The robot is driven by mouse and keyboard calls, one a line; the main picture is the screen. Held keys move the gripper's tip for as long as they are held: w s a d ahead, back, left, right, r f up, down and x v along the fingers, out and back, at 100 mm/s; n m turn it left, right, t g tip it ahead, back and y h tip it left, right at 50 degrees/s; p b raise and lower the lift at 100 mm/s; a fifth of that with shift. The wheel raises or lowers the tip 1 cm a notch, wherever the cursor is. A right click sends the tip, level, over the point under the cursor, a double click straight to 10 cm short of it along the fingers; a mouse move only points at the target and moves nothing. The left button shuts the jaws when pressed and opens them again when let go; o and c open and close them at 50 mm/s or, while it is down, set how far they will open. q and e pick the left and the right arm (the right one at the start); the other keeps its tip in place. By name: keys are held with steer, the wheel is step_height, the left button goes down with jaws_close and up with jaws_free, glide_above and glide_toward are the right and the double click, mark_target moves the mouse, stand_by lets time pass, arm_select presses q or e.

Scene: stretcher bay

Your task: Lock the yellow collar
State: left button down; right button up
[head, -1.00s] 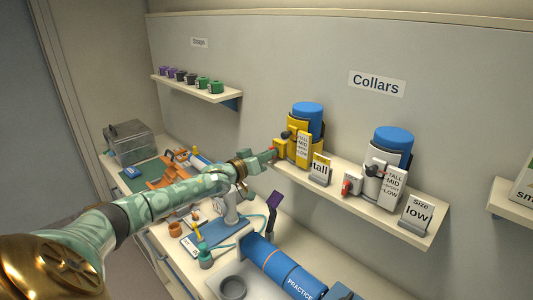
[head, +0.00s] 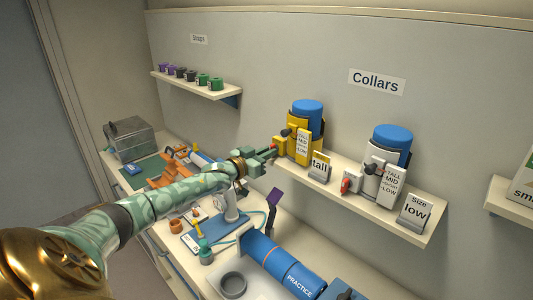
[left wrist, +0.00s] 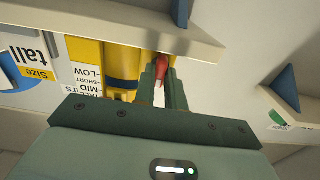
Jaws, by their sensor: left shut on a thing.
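The yellow collar (head: 302,145) stands upright on the Collars shelf around a blue-topped cylinder (head: 307,107). Its label strip reads TALL, MID, SHORT and LOW. My left gripper (head: 274,149) is at the collar's left side, shut on a small red part, the red tab (head: 275,146). In the left wrist view the red tab (left wrist: 164,71) sits between the fingers (left wrist: 160,90), beside the yellow collar (left wrist: 122,62). The fingers hide part of the tab and the collar's lower side. My right gripper is not in view.
A white collar (head: 371,184) with a red tab stands farther right on the same shelf (head: 405,222). Sign cards reading tall (head: 319,166) and low (head: 413,212) stand at the shelf front. A blue PRACTICE cylinder (head: 285,270) lies on the bench below.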

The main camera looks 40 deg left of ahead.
arm_select(q)
steer(key=shift+f, duration=0.15)
steer(key=c, duration=1.7)
jaws_free()
steer(key=shift+c, duration=0.2)
steer(key=shift+s, duration=0.1)
steer(key=s+a, duration=0.1)
steer(key=s, duration=1.5)
steer(key=shift+a, duration=0.2)
